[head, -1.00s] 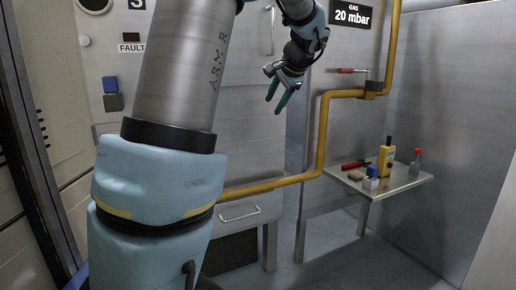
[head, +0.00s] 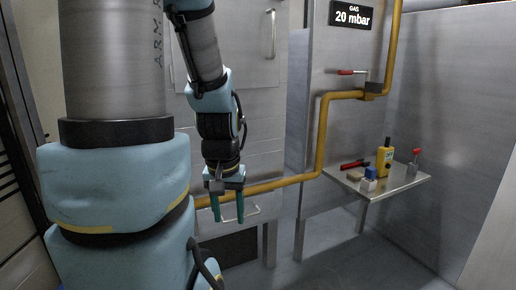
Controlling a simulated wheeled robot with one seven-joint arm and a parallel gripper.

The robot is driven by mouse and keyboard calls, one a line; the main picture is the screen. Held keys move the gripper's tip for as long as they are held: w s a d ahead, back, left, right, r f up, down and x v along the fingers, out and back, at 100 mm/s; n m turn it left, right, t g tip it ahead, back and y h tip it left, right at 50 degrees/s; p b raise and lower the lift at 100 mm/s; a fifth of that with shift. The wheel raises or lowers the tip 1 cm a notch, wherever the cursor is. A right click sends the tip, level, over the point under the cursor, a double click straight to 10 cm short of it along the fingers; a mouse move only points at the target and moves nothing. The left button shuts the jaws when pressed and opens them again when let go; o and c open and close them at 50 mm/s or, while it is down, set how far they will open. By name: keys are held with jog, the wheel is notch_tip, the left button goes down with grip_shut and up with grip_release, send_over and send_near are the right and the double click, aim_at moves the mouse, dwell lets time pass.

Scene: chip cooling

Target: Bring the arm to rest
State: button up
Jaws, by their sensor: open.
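My arm fills the left of the head view, with its big blue joint low at the left. My gripper (head: 229,220) hangs from the wrist, pointing down, left of the middle of the picture. Its two green fingers are apart with nothing between them. In the picture the fingers lie in front of the yellow pipe (head: 274,184) and the drawer handle (head: 248,215); I cannot tell the distance between them.
A metal shelf (head: 401,194) at the right carries a yellow device (head: 384,158), a blue block (head: 370,173) and several small items. A red-handled valve (head: 350,72) sits above. Floor at the lower right looks clear.

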notch_tip(320, 180, up, 13)
jog(key=p, duration=1.2)
jog(key=shift+r, duration=0.15)
